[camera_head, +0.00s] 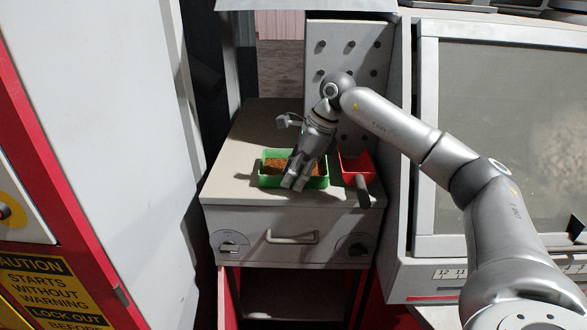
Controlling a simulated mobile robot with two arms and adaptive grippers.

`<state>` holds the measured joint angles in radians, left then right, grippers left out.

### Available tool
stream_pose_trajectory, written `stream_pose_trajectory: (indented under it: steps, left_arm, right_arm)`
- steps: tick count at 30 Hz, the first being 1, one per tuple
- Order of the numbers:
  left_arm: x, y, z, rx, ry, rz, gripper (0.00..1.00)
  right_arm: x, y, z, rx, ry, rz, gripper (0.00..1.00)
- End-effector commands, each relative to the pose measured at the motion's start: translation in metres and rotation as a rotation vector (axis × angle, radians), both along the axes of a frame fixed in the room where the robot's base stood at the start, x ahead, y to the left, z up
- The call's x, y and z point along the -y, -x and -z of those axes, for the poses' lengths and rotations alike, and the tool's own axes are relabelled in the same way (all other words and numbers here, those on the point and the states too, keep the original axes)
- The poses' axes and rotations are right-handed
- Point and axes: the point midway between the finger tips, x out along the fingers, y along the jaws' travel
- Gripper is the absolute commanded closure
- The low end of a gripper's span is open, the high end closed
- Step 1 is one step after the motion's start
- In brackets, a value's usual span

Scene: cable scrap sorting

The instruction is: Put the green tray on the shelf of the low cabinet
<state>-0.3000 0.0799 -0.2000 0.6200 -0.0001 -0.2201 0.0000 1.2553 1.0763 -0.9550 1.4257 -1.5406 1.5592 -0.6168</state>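The green tray (268,183) stands on the grey top of the low cabinet (228,188) and holds brown, grainy scrap. My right gripper (292,185) points down over the tray's middle, with its fingertips at the tray's near wall. The two fingers look close together and hide part of the tray. I cannot tell whether they grip the wall or are just in front of it. The cabinet's shelf (290,298) shows in the dark open space below the drawer. My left gripper is out of view.
A red bin (352,168) with a dark handle-like piece (363,190) stands right of the tray. A drawer handle (292,238) sticks out of the cabinet's front. A red panel (230,300) edges the opening's left side.

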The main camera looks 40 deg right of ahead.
Motion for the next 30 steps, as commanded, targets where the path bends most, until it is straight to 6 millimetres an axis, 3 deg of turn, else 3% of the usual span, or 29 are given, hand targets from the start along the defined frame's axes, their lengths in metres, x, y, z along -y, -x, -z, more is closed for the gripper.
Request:
stream_pose_trajectory:
  steps: [6, 13, 30]
  left_arm:
    - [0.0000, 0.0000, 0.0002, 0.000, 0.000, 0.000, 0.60]
    - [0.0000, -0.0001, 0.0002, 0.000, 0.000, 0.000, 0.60]
    - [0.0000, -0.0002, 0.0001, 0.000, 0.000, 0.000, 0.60]
  right_arm:
    - [-0.0002, 0.0000, 0.0010, 0.000, 0.000, -0.001, 0.73]
    - [-0.0002, 0.0000, 0.0007, 0.000, 0.000, -0.001, 1.00]
    - [-0.0001, -0.0009, -0.0019, 0.007, -0.001, 0.000, 1.00]
